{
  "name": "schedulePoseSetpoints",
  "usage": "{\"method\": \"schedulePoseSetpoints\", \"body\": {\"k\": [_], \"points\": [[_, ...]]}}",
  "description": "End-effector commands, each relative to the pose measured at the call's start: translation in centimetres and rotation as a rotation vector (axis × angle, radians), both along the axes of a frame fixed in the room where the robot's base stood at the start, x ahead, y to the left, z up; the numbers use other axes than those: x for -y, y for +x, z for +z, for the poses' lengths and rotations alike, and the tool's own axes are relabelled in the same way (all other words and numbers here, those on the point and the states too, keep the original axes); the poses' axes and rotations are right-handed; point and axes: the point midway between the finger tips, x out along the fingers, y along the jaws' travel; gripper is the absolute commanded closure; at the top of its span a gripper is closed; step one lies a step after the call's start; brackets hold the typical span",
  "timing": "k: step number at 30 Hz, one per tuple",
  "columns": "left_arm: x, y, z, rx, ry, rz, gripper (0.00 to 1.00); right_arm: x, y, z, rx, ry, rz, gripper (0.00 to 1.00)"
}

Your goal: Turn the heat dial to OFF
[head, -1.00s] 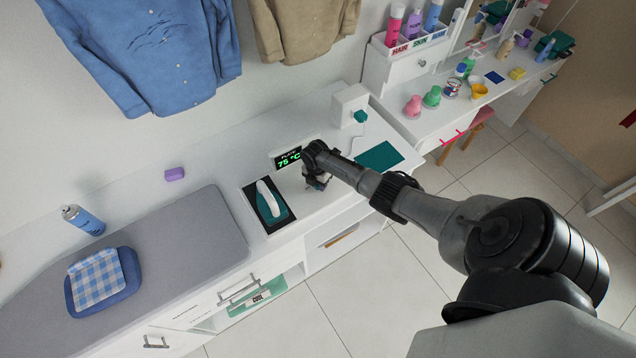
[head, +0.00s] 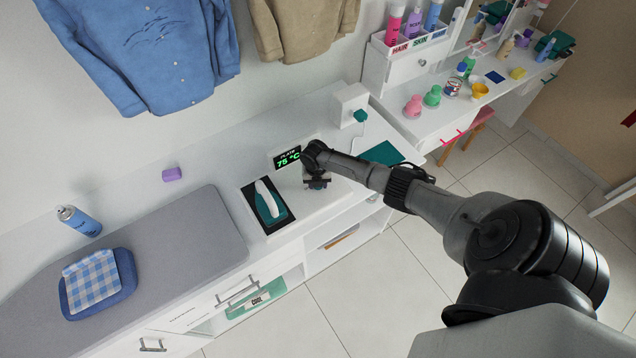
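The heat display (head: 288,157) is a small black panel with green text, "PLATE" and "75 °C", at the back of the white counter. The iron (head: 268,200), with a white handle and teal body, rests on a dark plate left of my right gripper. My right gripper (head: 317,184) points down at the counter just right of the iron and in front of the display. It covers the spot below it, so I see no dial. Its fingers are too small and dark to tell open from shut. My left gripper is not in view.
A white box (head: 349,106) and a teal mat (head: 385,153) are right of the gripper.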

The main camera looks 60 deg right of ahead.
Motion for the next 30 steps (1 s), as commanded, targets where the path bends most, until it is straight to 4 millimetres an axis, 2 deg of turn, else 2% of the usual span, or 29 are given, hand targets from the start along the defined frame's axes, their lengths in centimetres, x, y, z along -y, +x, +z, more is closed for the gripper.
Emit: {"method": "schedulePoseSetpoints", "body": {"k": [14,15,21,22,30], "points": [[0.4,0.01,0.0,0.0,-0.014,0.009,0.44,-0.09,0.04,0.04,0.0,0.001,0.015,0.85],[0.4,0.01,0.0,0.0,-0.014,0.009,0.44,-0.09,0.04,0.04,0.0,0.001,0.015,0.59],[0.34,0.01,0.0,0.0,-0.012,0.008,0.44,-0.06,0.04,0.04,0.0,0.001,0.014,0.4],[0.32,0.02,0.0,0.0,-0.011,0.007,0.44,-0.06,0.04,0.04,0.0,0.001,0.013,0.38],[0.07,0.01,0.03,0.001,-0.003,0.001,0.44,-0.01,0.04,0.21,0.001,0.0,0.012,0.38]]}}
